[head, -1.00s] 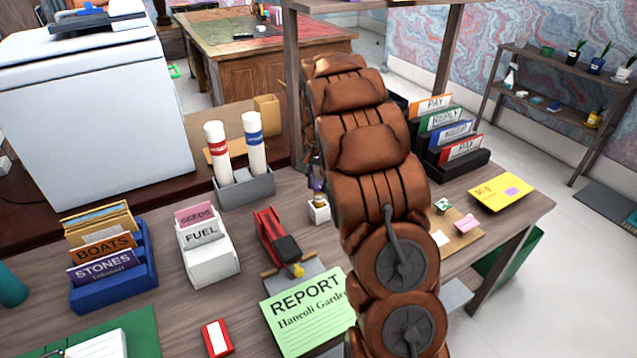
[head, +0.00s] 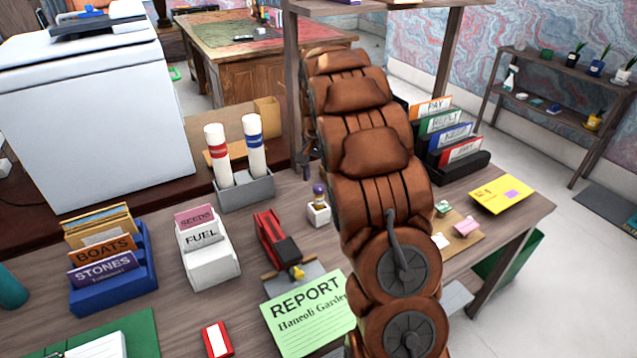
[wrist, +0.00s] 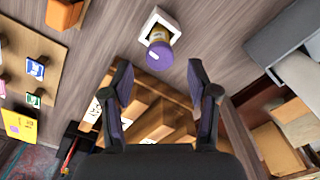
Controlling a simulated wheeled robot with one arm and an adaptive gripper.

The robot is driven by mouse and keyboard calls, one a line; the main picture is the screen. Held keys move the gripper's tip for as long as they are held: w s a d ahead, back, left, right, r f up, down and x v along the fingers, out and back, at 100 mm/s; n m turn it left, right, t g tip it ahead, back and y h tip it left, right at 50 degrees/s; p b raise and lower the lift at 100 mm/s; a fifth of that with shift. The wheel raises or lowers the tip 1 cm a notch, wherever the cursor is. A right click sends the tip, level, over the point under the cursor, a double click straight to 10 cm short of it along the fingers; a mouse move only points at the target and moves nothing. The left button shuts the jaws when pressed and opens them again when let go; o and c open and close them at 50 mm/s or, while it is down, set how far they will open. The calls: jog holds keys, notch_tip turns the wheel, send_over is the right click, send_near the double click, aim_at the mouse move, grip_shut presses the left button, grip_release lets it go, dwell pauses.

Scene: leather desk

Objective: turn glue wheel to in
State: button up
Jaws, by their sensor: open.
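The glue stick (head: 319,194) stands upright in a small white square holder (head: 318,215) on the desk, just left of my arm in the head view. It has a purple round end on top and a yellowish body. In the wrist view the purple end (wrist: 159,57) faces the camera above the white holder (wrist: 157,23). I cannot make out a separate wheel or its setting. My gripper (wrist: 159,76) is open and empty, its two dark fingers spread apart below the purple end in that view. They do not appear to touch it. In the head view my arm mostly hides the gripper.
A red stapler-like tool (head: 277,240) and a green report card (head: 308,312) lie nearby. A grey holder (head: 245,190) with two white tubes stands behind left. A black letter rack (head: 465,168) stands right, beyond my arm. A shelf post (head: 293,90) rises behind the glue.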

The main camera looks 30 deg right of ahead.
aim_at(318, 189)
notch_tip(318, 189, up, 9)
dwell(0.3)
dwell(0.4)
jog(key=s+a+r+n+g+p, duration=0.1)
jog(key=s+a+n, duration=0.2)
jog(key=s+a, duration=0.55)
jog(key=s+a+r+n, duration=0.2)
jog(key=s+a, duration=0.6)
jog(key=s, duration=0.1)
jog(key=s+a+f+n, duration=0.3)
jog(key=s, duration=0.7)
jog(key=s+a+f+n, duration=0.2)
jog(key=s+a+n, duration=0.1)
jog(key=s, duration=0.8)
jog(key=shift+a+f+g+p, duration=0.35)
jog(key=shift+a+f+g, duration=0.05)
jog(key=shift+a, duration=0.3)
